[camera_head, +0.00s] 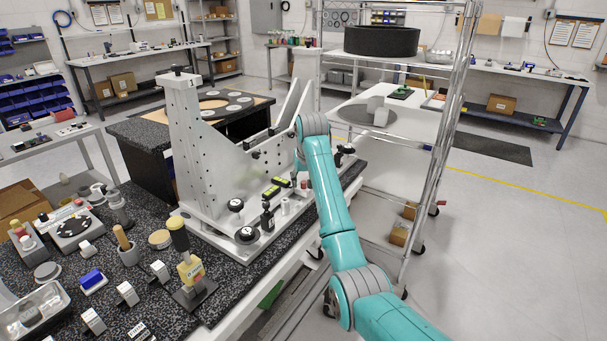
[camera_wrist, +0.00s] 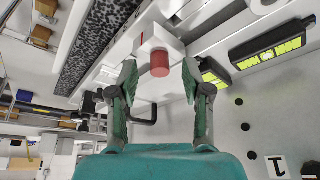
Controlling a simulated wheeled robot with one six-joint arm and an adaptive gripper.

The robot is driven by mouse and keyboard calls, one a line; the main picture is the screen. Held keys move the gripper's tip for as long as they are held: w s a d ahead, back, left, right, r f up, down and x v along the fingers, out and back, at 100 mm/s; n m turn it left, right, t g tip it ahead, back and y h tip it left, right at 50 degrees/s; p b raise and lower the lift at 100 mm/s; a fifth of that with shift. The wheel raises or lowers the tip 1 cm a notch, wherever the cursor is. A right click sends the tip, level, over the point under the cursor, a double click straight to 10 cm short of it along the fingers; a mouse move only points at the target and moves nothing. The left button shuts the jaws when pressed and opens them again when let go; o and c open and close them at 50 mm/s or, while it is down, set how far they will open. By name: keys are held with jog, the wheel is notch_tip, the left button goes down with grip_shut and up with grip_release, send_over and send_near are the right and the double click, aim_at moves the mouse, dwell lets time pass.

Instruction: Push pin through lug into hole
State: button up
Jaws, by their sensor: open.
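The red pin (camera_wrist: 159,63) shows its round end in the wrist view and sticks out of a white block that looks like the lug (camera_wrist: 152,36). How deep the pin sits, and the hole behind it, are hidden. My gripper (camera_wrist: 159,76) is open, with one finger on each side of the pin and visible gaps to both. In the head view a small red end (camera_head: 304,184) shows beside my arm, low on the grey metal fixture (camera_head: 215,165). My gripper is hidden by my arm there.
Two black parts with yellow labels (camera_wrist: 265,46) lie right of the pin in the wrist view. A bent black rod (camera_wrist: 145,115) is close to the left finger. Black knobs (camera_head: 246,235) stand on the fixture base. The speckled bench (camera_head: 225,300) holds a yellow-handled tool (camera_head: 189,268).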

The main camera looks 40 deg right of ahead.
jog(key=v, duration=0.7)
jog(key=shift+r, duration=0.2)
jog(key=shift+s, duration=0.15)
